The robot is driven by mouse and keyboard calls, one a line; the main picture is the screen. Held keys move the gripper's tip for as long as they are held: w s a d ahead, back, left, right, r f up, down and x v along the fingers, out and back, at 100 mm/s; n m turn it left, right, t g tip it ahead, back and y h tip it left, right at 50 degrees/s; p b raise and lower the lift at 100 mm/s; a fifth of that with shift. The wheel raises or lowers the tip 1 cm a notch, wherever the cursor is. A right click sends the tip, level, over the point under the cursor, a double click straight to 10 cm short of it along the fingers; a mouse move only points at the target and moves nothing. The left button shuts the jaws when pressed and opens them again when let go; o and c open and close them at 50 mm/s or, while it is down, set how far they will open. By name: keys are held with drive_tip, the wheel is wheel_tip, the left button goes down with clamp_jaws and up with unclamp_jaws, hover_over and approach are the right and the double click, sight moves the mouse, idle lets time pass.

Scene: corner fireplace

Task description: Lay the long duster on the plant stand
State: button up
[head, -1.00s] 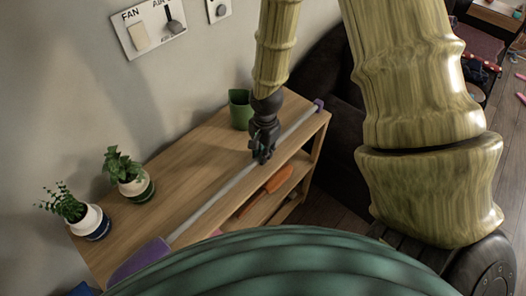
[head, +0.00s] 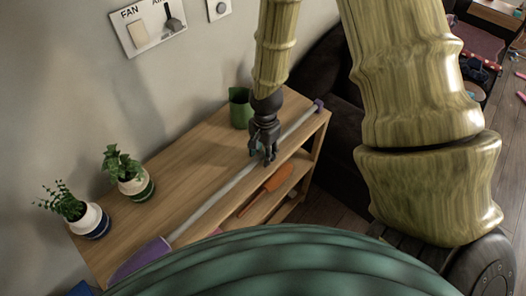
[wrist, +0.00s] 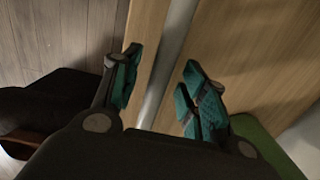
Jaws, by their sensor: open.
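The long duster, with a thin grey pole (head: 218,194) and purple ends (head: 140,258), lies along the top of the wooden plant stand (head: 180,172), near its front edge. My gripper (head: 264,158) is over the pole, toward the stand's right part. In the wrist view my gripper (wrist: 155,88) is open, and its teal-padded fingers are apart on either side of the grey pole (wrist: 170,62). The near purple end is partly hidden behind my green body at the bottom of the head view.
Two potted plants (head: 90,220) (head: 136,187) stand on the left part of the top. A green pitcher (head: 240,110) stands at the back right, close to my gripper. An orange item (head: 278,178) lies on the lower shelf. A dark sofa (head: 335,100) is behind the stand's right end.

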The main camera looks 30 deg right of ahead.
wheel_tip(320, 180, up, 12)
drive_tip(key=shift+d, duration=0.3)
idle(0.6)
drive_tip(key=shift+w, duration=0.1)
